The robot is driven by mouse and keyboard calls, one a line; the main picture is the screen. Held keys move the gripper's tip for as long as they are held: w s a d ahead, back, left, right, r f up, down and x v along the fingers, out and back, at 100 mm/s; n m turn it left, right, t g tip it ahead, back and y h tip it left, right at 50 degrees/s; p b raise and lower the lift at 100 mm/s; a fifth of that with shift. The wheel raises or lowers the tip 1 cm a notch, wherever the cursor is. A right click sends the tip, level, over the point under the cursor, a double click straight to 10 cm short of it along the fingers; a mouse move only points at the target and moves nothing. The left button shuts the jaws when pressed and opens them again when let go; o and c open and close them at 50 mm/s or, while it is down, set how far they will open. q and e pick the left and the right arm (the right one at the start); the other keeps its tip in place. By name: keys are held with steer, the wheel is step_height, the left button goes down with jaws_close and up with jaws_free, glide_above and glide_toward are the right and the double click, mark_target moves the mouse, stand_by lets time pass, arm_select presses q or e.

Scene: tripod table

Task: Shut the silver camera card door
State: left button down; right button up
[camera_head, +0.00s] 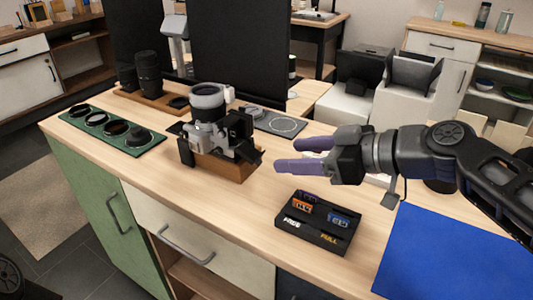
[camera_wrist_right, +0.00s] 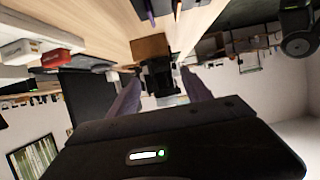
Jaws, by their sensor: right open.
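The silver camera (camera_head: 220,132) with a large grey lens stands on a wooden block (camera_head: 222,166) on the table. A dark flap (camera_head: 253,157), which looks like the card door, sticks out from the camera's right side and appears open. My right gripper (camera_head: 285,154) is open and empty, just right of the flap, with its purple fingers pointing left at the camera. A gap shows between fingertips and flap. In the right wrist view the camera (camera_wrist_right: 160,76) appears dark between the fingers, beside the wooden block (camera_wrist_right: 150,47); the door is hard to make out there. My left gripper is out of view.
A black card tray (camera_head: 318,240) with several cards lies in front of my right gripper. A blue mat (camera_head: 450,258) is at the right. A green filter tray (camera_head: 115,147) lies left, and a black panel (camera_head: 238,55) stands behind the camera.

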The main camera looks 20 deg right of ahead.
mark_target(261, 155)
steer(key=x, duration=0.7)
steer(key=shift+w+a+f+b, duration=0.1)
steer(key=shift+w+f+b, duration=0.05)
steer(key=shift+b, duration=0.25)
steer(key=shift+c, duration=0.4)
jaws_close()
